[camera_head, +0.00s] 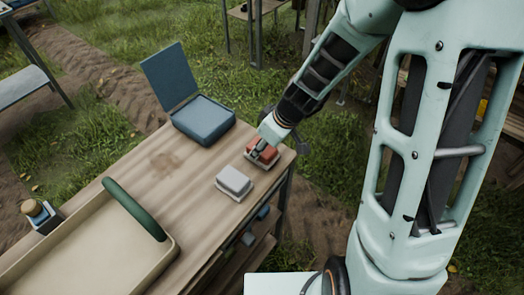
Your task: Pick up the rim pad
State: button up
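A dark green, curved, sausage-like pad (134,209), which looks like the rim pad, lies along the far right rim of a beige tray (88,252). The tray stands on the near left of the wooden table. My gripper (261,149) is at the table's far right end, well apart from the green pad. It points down at an orange-red block (268,154) on a pale base and is over or against it. The fingers are small and partly merge with the block, so I cannot tell whether they grip it.
A blue case (203,118) with its lid up stands at the table's back. A grey-white block (234,182) sits near the right edge. A small dark box with a wooden knob (41,214) is beyond the tray. Bare tabletop (165,160) lies between.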

aim_at(255, 144)
jog(key=shift+r, duration=0.5)
jog(key=r, duration=0.1)
jog(key=r+p, duration=0.1)
jog(key=r, duration=0.1)
jog(key=shift+a, duration=0.3)
jog(key=s+a+r, duration=0.4)
jog(key=a+r, duration=0.5)
jog(key=a, duration=0.3)
jog(key=shift+s+a+p, duration=0.3)
jog(key=shift+s+p, duration=0.1)
